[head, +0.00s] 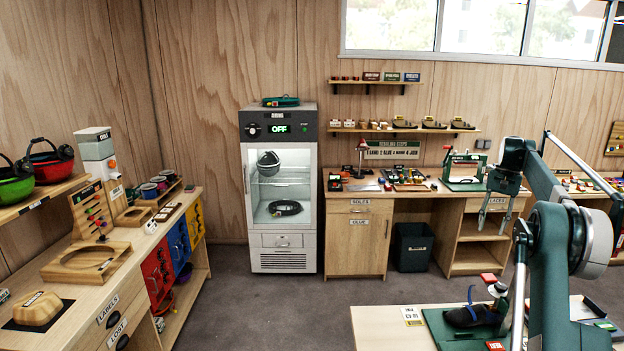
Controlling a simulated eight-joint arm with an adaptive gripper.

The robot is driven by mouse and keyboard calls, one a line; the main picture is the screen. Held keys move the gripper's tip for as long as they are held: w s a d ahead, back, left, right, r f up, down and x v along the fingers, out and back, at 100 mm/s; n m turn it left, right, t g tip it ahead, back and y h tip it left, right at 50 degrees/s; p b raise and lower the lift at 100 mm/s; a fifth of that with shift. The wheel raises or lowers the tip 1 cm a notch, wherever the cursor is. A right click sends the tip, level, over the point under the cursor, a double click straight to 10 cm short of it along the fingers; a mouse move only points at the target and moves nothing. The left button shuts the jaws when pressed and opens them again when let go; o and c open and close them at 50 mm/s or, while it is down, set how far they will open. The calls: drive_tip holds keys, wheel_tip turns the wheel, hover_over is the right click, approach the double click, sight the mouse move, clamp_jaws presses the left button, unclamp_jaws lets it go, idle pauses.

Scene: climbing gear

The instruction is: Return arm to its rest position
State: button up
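My gripper (494,220) hangs from the end of my raised, folded green arm (552,195), at the right of the head view. Its two grey fingers point down, with their tips apart, and nothing shows between them. In the picture it overlaps the open shelves of the back bench. It appears to be in free air, well above the near workbench (385,325). The lower part of my arm hides some of the right side of the scene.
The near bench carries a green mat (440,330) with a dark shoe (470,314). A drying cabinet (281,262) marked OFF holds a helmet and a coiled item. The back bench (357,245) carries tools. A left counter (85,300) holds trays. Open floor (300,310) lies between.

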drive_tip(key=s+a+r+n+t+h+b, duration=0.1)
drive_tip(key=s+a+r+t, duration=0.1)
drive_tip(key=s+a+r, duration=0.65)
drive_tip(key=s+a+r+n+t+h+b, duration=0.15)
drive_tip(key=s+a+r, duration=0.25)
drive_tip(key=a, duration=0.9)
drive_tip(key=s+a+n+b, duration=0.1)
drive_tip(key=s+a+b, duration=0.1)
drive_tip(key=s+a, duration=0.65)
drive_tip(key=s+a+f+n+t+b, duration=0.1)
drive_tip(key=s+a+f+t, duration=0.15)
drive_tip(key=s+a, duration=0.45)
drive_tip(key=s+a+f+n+t+b, duration=0.1)
drive_tip(key=s+a+f, duration=0.25)
drive_tip(key=s, duration=0.75)
drive_tip(key=s+a+f+n+t, duration=0.1)
drive_tip(key=s+a+f, duration=0.1)
drive_tip(key=s+f, duration=0.6)
drive_tip(key=s+a+f+n+t+b, duration=0.1)
drive_tip(key=s+a+f, duration=0.2)
drive_tip(key=s+f, duration=0.4)
drive_tip(key=shift+s+a+f+y+b, duration=0.15)
drive_tip(key=shift+s+f+y+b, duration=0.2)
drive_tip(key=shift+s, duration=0.75)
